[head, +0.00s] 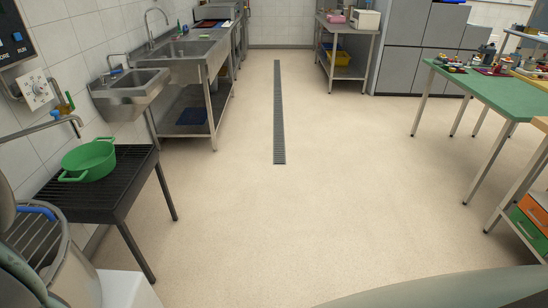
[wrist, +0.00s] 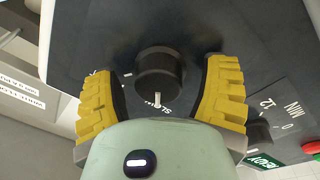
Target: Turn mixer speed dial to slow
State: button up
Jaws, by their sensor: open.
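The mixer speed dial (wrist: 160,72) is a round black knob on a dark panel in the wrist view. Its white pointer mark faces the bottom of the picture, at the partly covered lettering that begins "SLO" (wrist: 152,105). My gripper (wrist: 163,70) is open, with one yellow ridged finger on each side of the knob. A gap shows between the knob and each finger, so neither appears to touch it. My gripper and the dial do not show in the head view.
A second knob (wrist: 258,131) marked in MIN, a green button (wrist: 262,161) and a red button (wrist: 311,147) lie at lower right in the wrist view. In the head view, a green pot (head: 90,160) stands on a black rack (head: 130,178); the middle floor is clear.

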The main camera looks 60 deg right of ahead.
jog(key=v, duration=1.2)
jog(key=shift+r, duration=0.15)
